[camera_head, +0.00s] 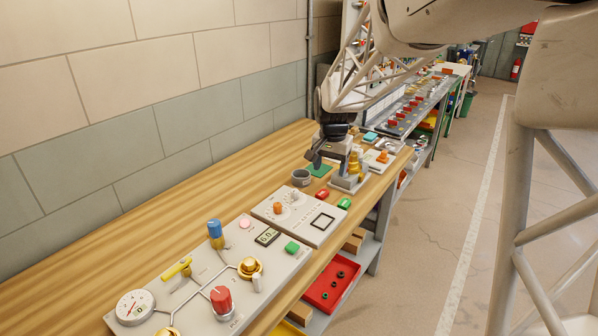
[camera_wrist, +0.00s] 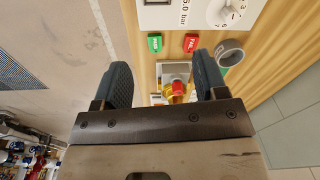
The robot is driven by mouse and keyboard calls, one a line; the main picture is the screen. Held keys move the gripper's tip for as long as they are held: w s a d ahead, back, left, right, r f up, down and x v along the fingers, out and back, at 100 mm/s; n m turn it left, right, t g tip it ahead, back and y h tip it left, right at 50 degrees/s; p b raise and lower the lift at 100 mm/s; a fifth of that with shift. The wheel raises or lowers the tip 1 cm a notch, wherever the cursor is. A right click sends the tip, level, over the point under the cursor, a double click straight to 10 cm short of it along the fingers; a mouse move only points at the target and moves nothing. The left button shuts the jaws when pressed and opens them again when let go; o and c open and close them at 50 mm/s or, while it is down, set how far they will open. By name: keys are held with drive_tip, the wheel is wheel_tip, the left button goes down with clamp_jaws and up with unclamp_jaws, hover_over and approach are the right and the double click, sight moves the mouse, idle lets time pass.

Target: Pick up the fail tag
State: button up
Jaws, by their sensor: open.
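The fail tag (camera_wrist: 191,43) is a small red block with white lettering, lying on the wooden bench beyond my fingertips in the wrist view. It also shows in the head view as a red block (camera_head: 322,193) beside the grey panel. A green tag (camera_wrist: 155,43) lies next to it, also seen in the head view (camera_head: 344,203). My gripper (camera_wrist: 163,75) is open, its two dark fingers spread wide with nothing gripped. In the head view my gripper (camera_head: 330,158) hangs above the bench, farther back than the fail tag and apart from it.
A fitting with a brass and red top (camera_wrist: 177,88) stands between my fingers in the wrist view. A dial panel (camera_head: 318,229) lies nearer, with a valve panel (camera_head: 250,290) in front. Bare wood (camera_head: 180,213) runs along the wall.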

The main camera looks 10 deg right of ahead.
sight(322, 193)
drive_tip(key=w+f+m, duration=0.1)
drive_tip(key=w+f, duration=0.2)
drive_tip(key=w, duration=0.1)
drive_tip(key=w+d+f+m, duration=0.1)
drive_tip(key=w+f, duration=0.3)
drive_tip(key=w, duration=0.1)
drive_tip(key=w+f, duration=0.4)
drive_tip(key=w, duration=0.1)
drive_tip(key=shift+w+d+m+g, duration=0.15)
drive_tip(key=shift+d+m+g, duration=0.2)
drive_tip(key=shift+m+g, duration=0.05)
drive_tip(key=shift+f, duration=0.2)
drive_tip(key=shift+f, duration=1.15)
drive_tip(key=shift+f, duration=0.15)
drive_tip(key=shift+d+f, duration=0.2)
drive_tip(key=shift+f, duration=2.25)
drive_tip(key=shift+c, duration=0.5)
